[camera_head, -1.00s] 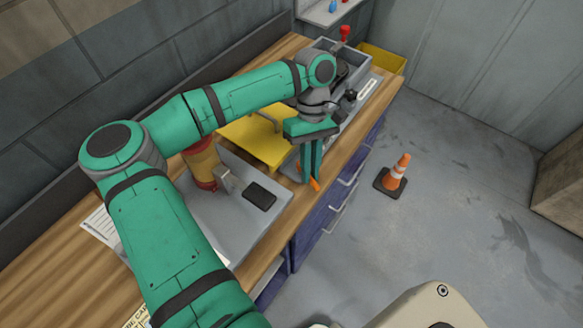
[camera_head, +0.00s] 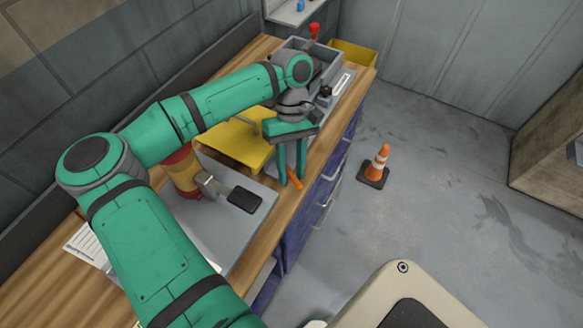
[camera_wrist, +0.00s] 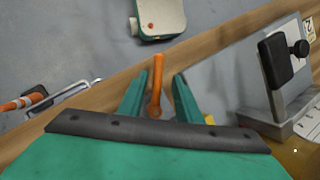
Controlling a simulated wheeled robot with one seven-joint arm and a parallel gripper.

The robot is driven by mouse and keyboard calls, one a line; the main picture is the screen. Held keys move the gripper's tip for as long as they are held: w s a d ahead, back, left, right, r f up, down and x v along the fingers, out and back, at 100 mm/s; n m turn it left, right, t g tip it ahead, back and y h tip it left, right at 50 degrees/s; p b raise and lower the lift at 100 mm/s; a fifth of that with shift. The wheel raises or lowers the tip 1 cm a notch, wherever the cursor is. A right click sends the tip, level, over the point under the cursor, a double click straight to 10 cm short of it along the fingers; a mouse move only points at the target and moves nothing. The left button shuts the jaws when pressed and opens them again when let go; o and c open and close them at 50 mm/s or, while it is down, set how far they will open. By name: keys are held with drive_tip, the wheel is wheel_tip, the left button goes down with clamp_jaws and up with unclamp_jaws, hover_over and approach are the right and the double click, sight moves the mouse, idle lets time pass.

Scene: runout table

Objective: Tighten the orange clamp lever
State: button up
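The orange clamp lever (camera_head: 295,178) shows partly in the head view, low beside my gripper's fingers at the table's front edge. In the wrist view the lever (camera_wrist: 157,84) points away from a round orange base and appears between the two green fingers. My gripper (camera_wrist: 161,78) is open, with a visible gap on each side of the lever. In the head view my gripper (camera_head: 291,182) points down, its fingers apart. I cannot tell exactly how deep the lever sits between the fingertips. The clamp's lower part is mostly hidden.
A yellow plate (camera_head: 238,143) lies behind my gripper. A black pad (camera_head: 244,199) on a bracket stands to its left. A grey box (camera_head: 327,62) with a red knob stands at the far end. A traffic cone (camera_head: 380,163) stands on the open floor to the right.

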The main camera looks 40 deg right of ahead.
drive_tip(key=shift+d, duration=0.1)
drive_tip(key=v, duration=1)
drive_tip(key=shift+w+r, duration=0.2)
drive_tip(key=shift+r, duration=0.15)
drive_tip(key=shift+d, duration=0.1)
